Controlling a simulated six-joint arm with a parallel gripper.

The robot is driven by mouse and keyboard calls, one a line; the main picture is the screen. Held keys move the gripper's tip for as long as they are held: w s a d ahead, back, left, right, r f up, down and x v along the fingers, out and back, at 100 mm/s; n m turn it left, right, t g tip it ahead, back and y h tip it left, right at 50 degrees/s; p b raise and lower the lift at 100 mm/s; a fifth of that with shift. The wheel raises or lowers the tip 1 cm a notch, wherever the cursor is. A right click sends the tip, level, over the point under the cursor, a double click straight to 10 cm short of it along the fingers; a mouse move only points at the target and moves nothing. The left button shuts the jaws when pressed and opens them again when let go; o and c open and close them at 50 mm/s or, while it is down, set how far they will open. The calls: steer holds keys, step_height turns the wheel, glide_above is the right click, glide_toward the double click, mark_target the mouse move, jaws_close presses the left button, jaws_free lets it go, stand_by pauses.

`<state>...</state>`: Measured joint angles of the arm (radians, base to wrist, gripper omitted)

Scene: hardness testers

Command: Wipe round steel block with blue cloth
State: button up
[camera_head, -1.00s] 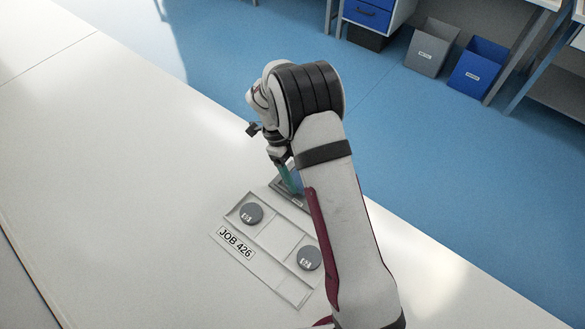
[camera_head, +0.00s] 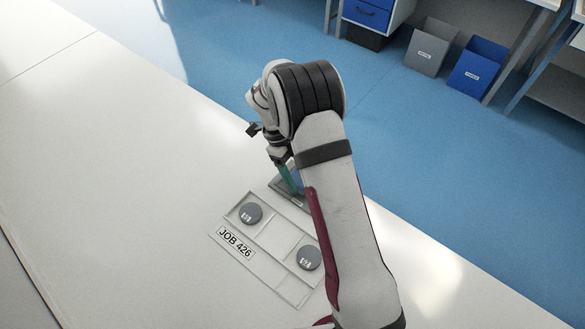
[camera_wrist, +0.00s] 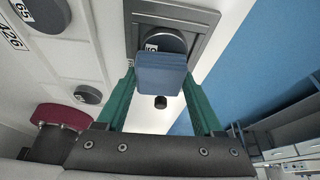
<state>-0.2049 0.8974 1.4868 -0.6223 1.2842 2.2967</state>
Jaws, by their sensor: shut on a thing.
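My gripper (camera_wrist: 162,78) has green fingers and is shut on a folded blue cloth (camera_wrist: 161,75). The cloth lies across a round steel block (camera_wrist: 168,42) in the wrist view and hides its near part. Whether the cloth touches the block cannot be told. That block sits in a square dark grey tray (camera_wrist: 205,22). In the head view my gripper (camera_head: 291,183) is over this tray (camera_head: 278,186), beside the forearm, with a bit of blue cloth (camera_head: 297,178) showing. The block there is hidden.
A pale tray (camera_head: 284,281) labelled JOB 426 lies just in front, with a round block at the upper left (camera_head: 250,212) and another at the lower right (camera_head: 308,257). The white bench left of it is clear. Grey (camera_head: 431,47) and blue (camera_head: 478,64) bins stand on the floor.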

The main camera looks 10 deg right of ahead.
steer(key=shift+s+d, duration=0.3)
steer(key=shift+s, duration=0.1)
steer(key=shift+w+a, duration=1.6)
steer(key=shift+w, duration=0.15)
step_height(320, 180, up, 8)
